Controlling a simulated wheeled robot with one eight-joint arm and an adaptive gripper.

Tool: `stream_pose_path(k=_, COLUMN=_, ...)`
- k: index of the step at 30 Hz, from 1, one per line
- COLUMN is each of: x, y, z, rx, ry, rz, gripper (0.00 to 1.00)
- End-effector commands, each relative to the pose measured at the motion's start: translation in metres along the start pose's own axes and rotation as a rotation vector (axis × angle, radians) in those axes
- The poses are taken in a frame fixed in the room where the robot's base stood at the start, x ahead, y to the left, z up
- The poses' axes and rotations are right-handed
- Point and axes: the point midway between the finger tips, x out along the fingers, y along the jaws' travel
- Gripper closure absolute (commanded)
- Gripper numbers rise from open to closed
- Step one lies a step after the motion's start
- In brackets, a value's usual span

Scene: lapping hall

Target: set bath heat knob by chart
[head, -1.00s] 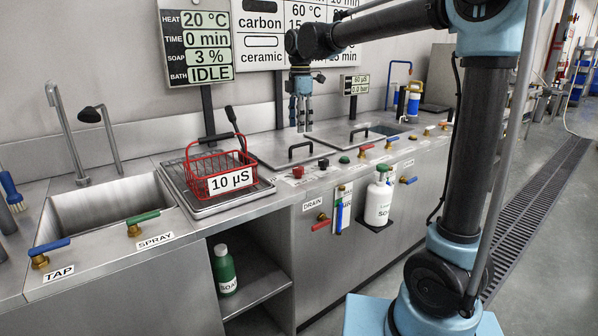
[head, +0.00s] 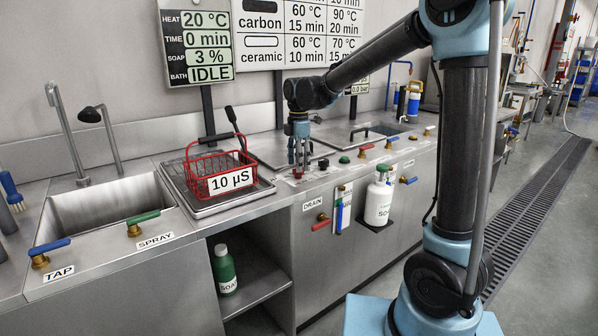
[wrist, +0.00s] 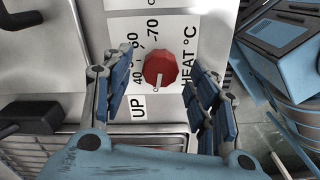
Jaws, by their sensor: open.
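The red heat knob (wrist: 160,69) sits on a panel marked "HEAT °C" with 40, 60 and 70 legible. A pale mark shows on its lower side in the wrist view. My gripper (wrist: 160,80) is open, with a finger on either side of the knob; I cannot tell contact. In the head view my gripper (head: 299,160) points down over the counter's front strip. The chart (head: 300,35) reads carbon 60 °C 15 min and 90 °C 20 min, ceramic 60 °C 10 min and 70 °C; its top is cut off. The display (head: 197,42) reads heat 20 °C, bath idle.
A black knob (head: 323,163) and green button (head: 344,160) lie to the right. A sink (head: 105,210) is at left.

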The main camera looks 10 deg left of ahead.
Motion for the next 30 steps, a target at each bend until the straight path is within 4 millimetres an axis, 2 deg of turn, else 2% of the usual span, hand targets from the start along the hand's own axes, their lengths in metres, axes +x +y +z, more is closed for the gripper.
stream_pose_path(k=3, x=0.016, y=0.000, z=0.000, rx=0.000, ry=0.000, rz=0.000, gripper=0.46)
stream_pose_path(k=9, x=0.031, y=0.000, z=0.000, rx=0.000, ry=0.000, rz=0.000, gripper=0.46)
stream_pose_path(k=19, x=0.034, y=0.000, z=0.000, rx=0.000, ry=0.000, rz=0.000, gripper=0.46)
stream_pose_path(k=20, x=0.034, y=0.000, z=0.000, rx=0.000, ry=0.000, rz=0.000, gripper=0.48)
stream_pose_path(k=25, x=0.034, y=0.000, z=0.000, rx=0.000, ry=0.000, rz=0.000, gripper=0.87)
stream_pose_path(k=26, x=0.034, y=0.000, z=0.000, rx=0.000, ry=0.000, rz=0.000, gripper=0.90)
stream_pose_path(k=30, x=0.034, y=0.000, z=0.000, rx=0.001, ry=0.000, rz=0.001, gripper=0.90)
